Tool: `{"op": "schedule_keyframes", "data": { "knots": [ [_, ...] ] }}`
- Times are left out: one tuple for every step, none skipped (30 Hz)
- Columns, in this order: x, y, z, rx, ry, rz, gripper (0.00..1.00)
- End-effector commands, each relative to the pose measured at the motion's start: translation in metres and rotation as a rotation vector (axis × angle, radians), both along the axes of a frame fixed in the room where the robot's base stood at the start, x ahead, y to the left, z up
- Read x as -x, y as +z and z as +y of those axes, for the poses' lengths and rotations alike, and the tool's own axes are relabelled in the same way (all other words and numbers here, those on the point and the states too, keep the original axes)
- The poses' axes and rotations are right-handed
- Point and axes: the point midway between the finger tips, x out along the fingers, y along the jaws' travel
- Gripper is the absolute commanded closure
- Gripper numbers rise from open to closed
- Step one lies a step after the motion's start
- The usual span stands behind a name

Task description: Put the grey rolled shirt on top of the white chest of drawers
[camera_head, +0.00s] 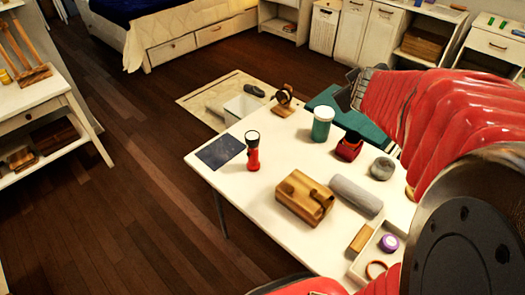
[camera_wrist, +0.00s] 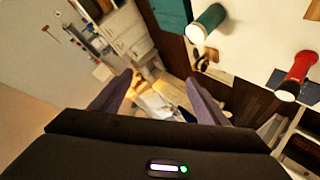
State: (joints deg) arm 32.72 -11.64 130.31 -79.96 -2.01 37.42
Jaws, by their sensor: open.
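A grey roll (camera_head: 356,194), which looks like the rolled shirt, lies on the white table (camera_head: 268,215) beside a wooden box. It does not show in the wrist view. My gripper (camera_head: 347,92) is open beyond the table's far edge, away from the roll. In the wrist view its two fingers (camera_wrist: 158,92) are spread with nothing held between them. White furniture with a drawer (camera_head: 494,44) stands at the far right, and white cabinets (camera_head: 384,28) stand left of it. I cannot tell for certain which is the chest of drawers.
The table also holds a wooden box (camera_head: 304,198), a red torch (camera_head: 253,152), a teal jar (camera_head: 322,123), a grey round object (camera_head: 382,168) and a white tray (camera_head: 364,268). A white bin (camera_head: 243,106) stands on a rug beyond. Bare floor (camera_head: 130,160) lies left.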

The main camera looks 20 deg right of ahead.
Motion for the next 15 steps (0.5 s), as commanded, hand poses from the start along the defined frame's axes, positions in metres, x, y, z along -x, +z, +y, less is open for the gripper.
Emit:
{"op": "schedule_keyframes", "data": {
  "knots": [
    [0.002,0.006,0.008,-0.003,-0.016,-0.011,0.32],
    [0.004,0.008,0.011,-0.005,-0.028,-0.015,0.32],
    [0.007,0.011,0.016,-0.010,-0.045,-0.020,0.32],
    [0.009,0.013,0.019,-0.017,-0.057,-0.024,0.32],
    [0.012,0.015,0.023,-0.021,-0.069,-0.025,0.32],
    [0.016,0.016,0.028,-0.031,-0.083,-0.027,0.32],
    [0.019,0.017,0.032,-0.037,-0.094,-0.028,0.32],
    [0.022,0.018,0.036,-0.046,-0.105,-0.029,0.32],
    [0.026,0.019,0.041,-0.057,-0.118,-0.026,0.32],
    [0.029,0.019,0.046,-0.066,-0.127,-0.026,0.32],
    [0.032,0.019,0.050,-0.076,-0.136,-0.023,0.32],
    [0.037,0.018,0.056,-0.090,-0.147,-0.020,0.32],
    [0.040,0.017,0.061,-0.101,-0.155,-0.014,0.32],
    [0.044,0.016,0.066,-0.114,-0.162,-0.011,0.32],
    [0.049,0.015,0.073,-0.131,-0.170,-0.004,0.32]
  ]
}}
